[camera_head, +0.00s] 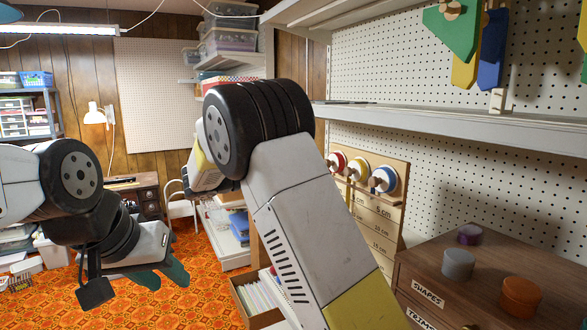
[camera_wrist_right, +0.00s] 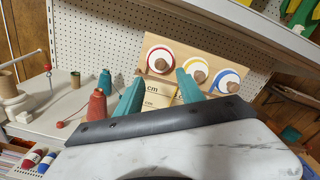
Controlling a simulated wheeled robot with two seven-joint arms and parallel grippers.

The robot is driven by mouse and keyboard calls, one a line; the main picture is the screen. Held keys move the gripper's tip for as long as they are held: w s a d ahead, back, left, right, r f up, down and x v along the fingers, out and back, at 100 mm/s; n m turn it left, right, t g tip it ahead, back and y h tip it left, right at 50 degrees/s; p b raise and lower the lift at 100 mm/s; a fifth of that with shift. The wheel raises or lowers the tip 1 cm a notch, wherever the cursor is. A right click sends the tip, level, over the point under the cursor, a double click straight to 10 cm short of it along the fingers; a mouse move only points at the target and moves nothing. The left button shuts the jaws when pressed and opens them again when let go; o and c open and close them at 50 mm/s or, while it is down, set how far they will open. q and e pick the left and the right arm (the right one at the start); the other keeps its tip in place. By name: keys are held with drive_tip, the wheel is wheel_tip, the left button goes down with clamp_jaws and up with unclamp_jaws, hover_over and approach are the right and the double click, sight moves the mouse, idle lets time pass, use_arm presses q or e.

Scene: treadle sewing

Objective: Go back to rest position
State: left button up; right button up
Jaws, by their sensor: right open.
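My left gripper (camera_head: 165,275) hangs at the lower left of the head view, over the orange carpet. Its teal fingers point down and right, and their gap is not clear. My right arm crosses the middle of the head view, and its fingers are hidden there behind the arm. In the right wrist view my right gripper (camera_wrist_right: 158,92) is open, with its two teal fingers apart and nothing between them. Beyond the fingers stands a wooden board (camera_wrist_right: 165,60) with red, yellow and blue ringed discs.
Thread spools, a red one (camera_wrist_right: 96,104) and a teal one (camera_wrist_right: 104,82), stand on the white shelf left of my right gripper. A wooden drawer cabinet (camera_head: 480,265) with several round knobs or lids on top is at the lower right. Carpet (camera_head: 190,255) lies open beyond my left gripper.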

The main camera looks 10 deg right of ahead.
drive_tip(key=s+d+f+m+g+y, duration=0.2)
drive_tip(key=s+d+f+m+y, duration=0.25)
drive_tip(key=s+d, duration=0.2)
drive_tip(key=s+d+f+m+g+y, duration=0.2)
drive_tip(key=s+d+f+m+y, duration=0.3)
drive_tip(key=s, duration=0.3)
drive_tip(key=s+a+m+t+y, duration=0.2)
drive_tip(key=s+a+m+y, duration=0.2)
drive_tip(key=s+m, duration=0.4)
drive_tip(key=s+a+m+t+y, duration=0.2)
drive_tip(key=s+a+m+y, duration=0.2)
drive_tip(key=s+m, duration=0.4)
drive_tip(key=shift+a+r+m+y, duration=0.15)
drive_tip(key=shift+r+m+y, duration=0.25)
drive_tip(key=shift+m+y, duration=0.55)
drive_tip(key=shift+w, duration=0.15)
